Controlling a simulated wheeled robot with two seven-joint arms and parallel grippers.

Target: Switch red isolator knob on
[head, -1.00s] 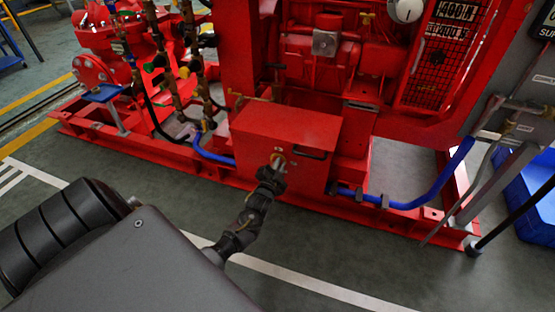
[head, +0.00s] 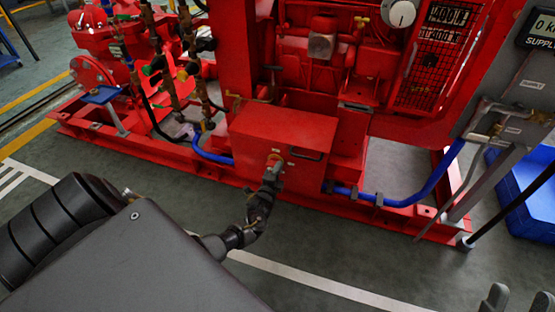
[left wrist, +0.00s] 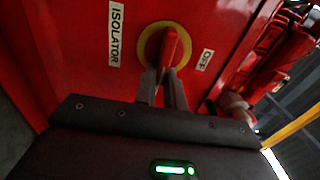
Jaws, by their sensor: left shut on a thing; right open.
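The red isolator knob (left wrist: 170,46) sits on a yellow ring on the front of a red box (head: 280,128). In the left wrist view an "ISOLATOR" label (left wrist: 116,34) is left of it and an "OFF" label (left wrist: 205,60) is right of it. My left gripper (left wrist: 166,80) is shut on the knob's grip, one finger on each side. In the head view my left gripper (head: 272,168) meets the box front and mostly hides the knob. My right gripper (head: 519,302) is open and empty at the bottom right, its fingertips just in view.
The red pumpset frame (head: 385,212) runs along the floor behind and beside the box. A blue hose (head: 415,200) lies to the right, with a grey panel stand and a blue crate (head: 525,195) farther right. The floor in front is clear.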

